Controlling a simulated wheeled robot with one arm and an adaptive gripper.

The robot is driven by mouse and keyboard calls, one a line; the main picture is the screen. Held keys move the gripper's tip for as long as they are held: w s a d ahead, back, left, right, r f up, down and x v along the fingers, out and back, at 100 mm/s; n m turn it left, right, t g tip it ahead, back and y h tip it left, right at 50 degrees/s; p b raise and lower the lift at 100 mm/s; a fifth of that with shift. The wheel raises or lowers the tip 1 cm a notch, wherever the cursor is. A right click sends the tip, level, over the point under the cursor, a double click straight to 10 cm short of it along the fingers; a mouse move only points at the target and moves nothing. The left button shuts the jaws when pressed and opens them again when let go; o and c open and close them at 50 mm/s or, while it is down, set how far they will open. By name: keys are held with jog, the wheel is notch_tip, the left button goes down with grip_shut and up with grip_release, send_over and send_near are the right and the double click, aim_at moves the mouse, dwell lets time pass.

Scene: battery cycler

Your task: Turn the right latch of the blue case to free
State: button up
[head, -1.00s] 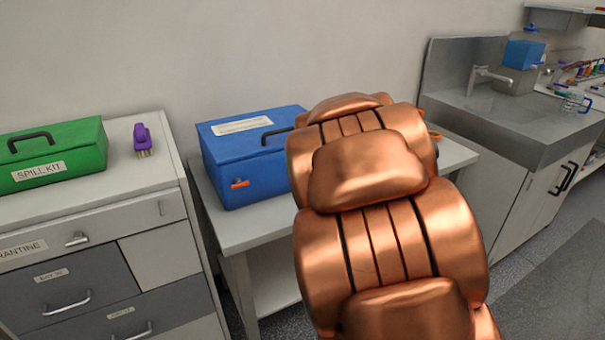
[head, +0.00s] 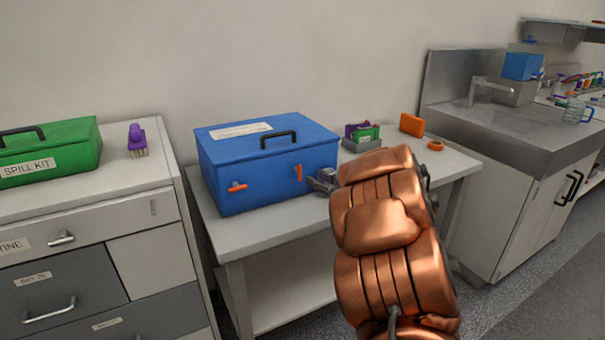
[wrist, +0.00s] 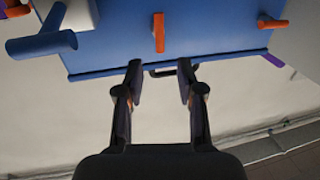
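The blue case (head: 270,160) stands closed on the white table, with a dark handle on its lid. Its right latch (head: 299,172) is orange and upright on the front face; its left latch (head: 237,186) is orange and lies sideways. My gripper (head: 321,181) is near the case's front right corner. In the wrist view the picture is turned over: the right latch (wrist: 158,32) lies just beyond my open, empty gripper (wrist: 160,76), roughly centred between the fingers' lines. The left latch (wrist: 272,23) is at the right there. I see no contact with the right latch.
A grey tray (head: 362,144) with coloured items, an orange block (head: 411,125) and an orange ring (head: 435,146) are right of the case. The green spill kit (head: 45,155) and purple brush (head: 137,140) are on the left cabinet. A sink counter (head: 510,125) stands right.

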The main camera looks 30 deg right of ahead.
aim_at(298, 171)
jog(key=w, duration=0.7)
jog(key=shift+w+a, duration=0.25)
jog(key=shift+a, duration=0.15)
grip_shut()
